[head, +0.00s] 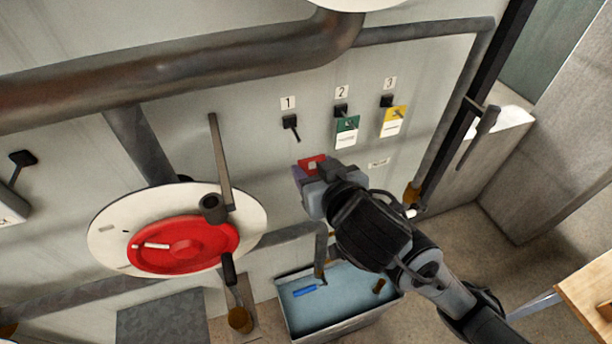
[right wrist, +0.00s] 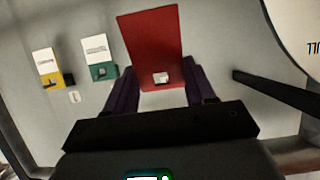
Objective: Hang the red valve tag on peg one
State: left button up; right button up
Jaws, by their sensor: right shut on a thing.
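The red valve tag (head: 312,163) is held in my right gripper (head: 308,176), which is shut on it. In the right wrist view the red tag (right wrist: 152,45) stands up between the two purple fingers (right wrist: 163,88), with a small pale patch near its lower end. Peg one (head: 291,123) is a bare black peg under the label 1 (head: 288,103) on the pale wall panel. The gripper and tag are below and slightly right of it, apart from it in the picture. In the right wrist view I cannot make out peg one. My left gripper is not in view.
A green tag (head: 347,128) hangs on peg two and a yellow tag (head: 396,115) on peg three. A red valve wheel (head: 180,246) and a lever (head: 220,160) stand left of the gripper. A blue-lined bin (head: 340,327) is below. A thick pipe (head: 180,68) runs above.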

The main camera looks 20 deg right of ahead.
aim_at(300, 141)
jog(key=shift+w+f, duration=0.1)
jog(key=shift+w, duration=0.95)
jog(key=shift+w+d+f, duration=0.15)
jog(key=shift+w, duration=1.65)
jog(key=shift+w+d+f, duration=0.1)
jog(key=shift+w+f, duration=0.05)
jog(key=shift+w, duration=1.7)
jog(key=o, duration=1.1)
